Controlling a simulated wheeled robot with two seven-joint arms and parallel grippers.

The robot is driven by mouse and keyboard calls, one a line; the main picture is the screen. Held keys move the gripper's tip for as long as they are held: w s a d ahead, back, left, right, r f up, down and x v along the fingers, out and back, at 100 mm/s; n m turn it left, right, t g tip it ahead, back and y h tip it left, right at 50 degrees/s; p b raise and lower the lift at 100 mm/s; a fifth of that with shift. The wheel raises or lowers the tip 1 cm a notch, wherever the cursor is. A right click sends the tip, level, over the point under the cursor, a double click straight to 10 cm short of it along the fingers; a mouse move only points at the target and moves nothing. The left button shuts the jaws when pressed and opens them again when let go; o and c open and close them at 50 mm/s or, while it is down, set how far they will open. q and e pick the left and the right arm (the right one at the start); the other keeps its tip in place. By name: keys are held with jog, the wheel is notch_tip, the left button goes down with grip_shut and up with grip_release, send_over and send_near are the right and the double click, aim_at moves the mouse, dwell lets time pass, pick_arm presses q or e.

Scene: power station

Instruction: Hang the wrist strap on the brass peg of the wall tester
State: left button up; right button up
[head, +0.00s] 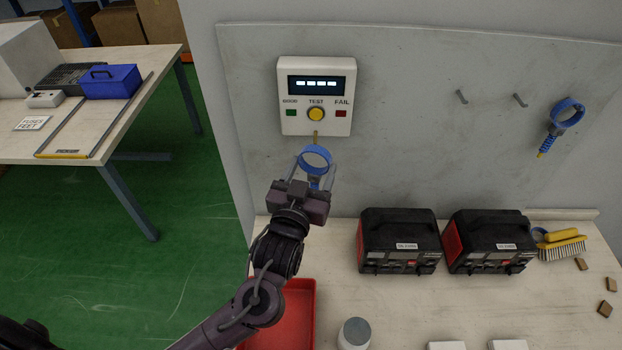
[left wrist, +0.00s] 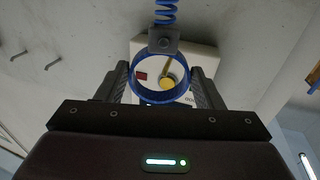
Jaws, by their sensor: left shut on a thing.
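My left gripper (head: 316,172) is shut on the wrist strap (head: 313,152), a blue ring with a blue coiled cord. It holds the ring just below the wall tester (head: 283,100), a white box with a display and a yellow button. The brass peg (head: 316,136) sticks out under the tester, at the ring's top edge. In the left wrist view the ring (left wrist: 134,88) sits between the fingers, and the peg (left wrist: 167,70) shows within its outline. I cannot tell whether the peg passes through the ring. My right gripper is not in view.
Another blue strap (head: 567,112) hangs on the wall at right, beyond two bare grey hooks (head: 461,97). Two black power units (head: 400,228), a brush (head: 562,247), a grey-lidded jar (head: 354,334) and a red tray (head: 308,310) are on the bench below. The wall around the tester is clear.

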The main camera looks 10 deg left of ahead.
pick_arm(q)
jog(key=shift+w+a+f+b, duration=0.1)
jog(key=shift+w+b, duration=0.1)
jog(key=shift+w, duration=0.2)
jog(key=shift+w+a+f+b, duration=0.1)
jog(key=shift+w+b, duration=0.05)
jog(key=shift+w, duration=0.25)
jog(key=shift+w+a+f+b, duration=0.15)
jog(key=shift+w+b, duration=0.1)
jog(key=shift+w, duration=0.4)
jog(key=shift+w+a+f+b, duration=0.1)
jog(key=shift+w+f+b, duration=0.1)
jog(key=shift+w, duration=0.4)
jog(key=shift+w+a+f+b, duration=0.1)
jog(key=shift+w+b, duration=0.15)
jog(key=shift+w, duration=0.4)
jog(key=o, duration=1)
